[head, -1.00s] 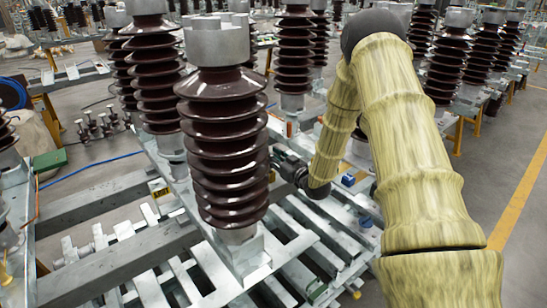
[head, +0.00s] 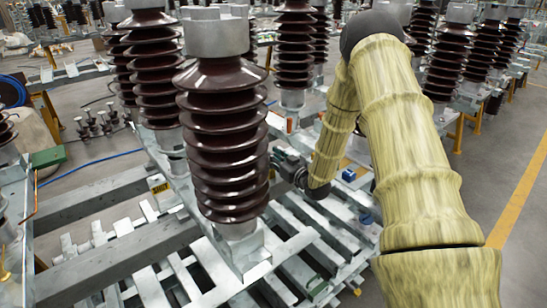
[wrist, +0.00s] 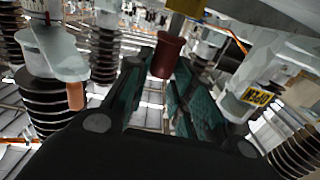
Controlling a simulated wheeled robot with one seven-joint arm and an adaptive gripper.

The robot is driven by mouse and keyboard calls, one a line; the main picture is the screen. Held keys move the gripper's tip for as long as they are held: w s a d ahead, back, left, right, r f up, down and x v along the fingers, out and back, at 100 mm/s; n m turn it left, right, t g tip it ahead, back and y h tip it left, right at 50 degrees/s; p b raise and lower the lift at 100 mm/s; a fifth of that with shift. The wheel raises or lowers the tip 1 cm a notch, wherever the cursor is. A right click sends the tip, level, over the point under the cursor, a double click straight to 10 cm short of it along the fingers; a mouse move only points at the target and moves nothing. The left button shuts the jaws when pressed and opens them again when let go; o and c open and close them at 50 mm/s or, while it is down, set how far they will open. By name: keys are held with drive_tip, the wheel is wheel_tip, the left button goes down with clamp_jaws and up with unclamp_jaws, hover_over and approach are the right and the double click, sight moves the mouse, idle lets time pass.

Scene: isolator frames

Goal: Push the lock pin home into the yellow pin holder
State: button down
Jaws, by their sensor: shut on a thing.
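In the wrist view my gripper (wrist: 162,82) shows from behind, with a dark finger with teal faces on each side. It is shut on a reddish-brown cylinder (wrist: 166,54), which looks like the lock pin, at the fingertips. A yellow piece (wrist: 187,7), probably the pin holder, shows just above the cylinder at the top edge, partly cut off. I cannot tell whether the two touch or how deep the pin sits. In the head view my gripper (head: 290,168) is a small dark shape beside the large brown insulator (head: 225,145), which partly hides it. The pin cannot be made out there.
Grey metal frame bars (head: 290,235) lie below my arm. A grey bracket (wrist: 57,50) with a copper-coloured stub (wrist: 75,95) stands at left in the wrist view. A yellow label (wrist: 257,96) is on the frame at right. Several insulators crowd around; the aisle floor (head: 515,170) at right is clear.

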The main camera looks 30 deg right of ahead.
drive_tip(key=shift+f+b, duration=0.45)
drive_tip(key=shift+f, duration=0.3)
drive_tip(key=c, duration=1.1)
unclamp_jaws()
drive_tip(key=shift+c, duration=0.2)
drive_tip(key=s, duration=1.2)
drive_tip(key=shift+d, duration=0.45)
